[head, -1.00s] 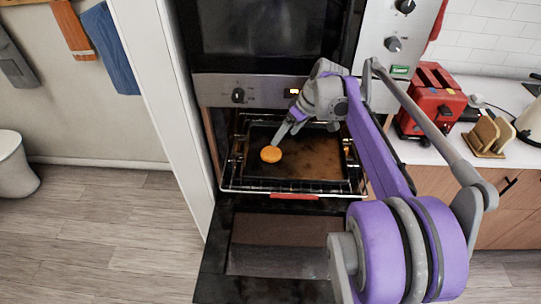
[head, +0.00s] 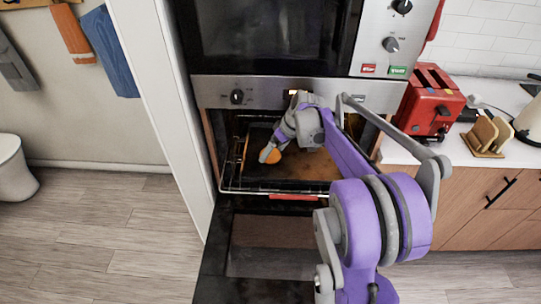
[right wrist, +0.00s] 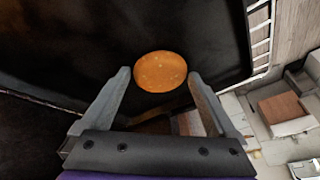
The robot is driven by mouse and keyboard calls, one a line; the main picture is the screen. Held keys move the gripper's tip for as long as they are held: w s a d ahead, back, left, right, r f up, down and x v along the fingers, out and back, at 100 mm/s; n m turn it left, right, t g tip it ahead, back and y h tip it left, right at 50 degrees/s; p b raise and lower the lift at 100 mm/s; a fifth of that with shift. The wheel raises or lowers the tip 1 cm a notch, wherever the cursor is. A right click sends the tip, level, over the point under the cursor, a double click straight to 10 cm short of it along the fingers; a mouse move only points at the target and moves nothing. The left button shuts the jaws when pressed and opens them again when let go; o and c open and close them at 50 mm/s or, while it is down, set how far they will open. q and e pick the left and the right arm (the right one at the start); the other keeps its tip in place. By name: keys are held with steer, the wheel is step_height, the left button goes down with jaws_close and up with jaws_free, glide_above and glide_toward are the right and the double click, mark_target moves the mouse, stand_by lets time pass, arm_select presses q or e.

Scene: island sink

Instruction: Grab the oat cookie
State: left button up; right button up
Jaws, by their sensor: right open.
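The oat cookie (head: 274,157) is a round orange-brown disc on the dark baking tray (head: 312,168) in the open oven. In the head view my right gripper (head: 267,153) is at the cookie and covers part of it. In the right wrist view the cookie (right wrist: 161,71) lies just beyond and between the tips of my right gripper (right wrist: 157,77). Its fingers are open, with nothing held between them. My left gripper is not in view.
The oven door (head: 270,247) hangs open below the tray. The oven rack (head: 231,165) edges the tray on the left. A red toaster (head: 431,100) and a toast holder (head: 487,135) stand on the counter at right.

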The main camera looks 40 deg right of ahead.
steer(key=shift+a+f, duration=0.1)
steer(key=c, duration=1)
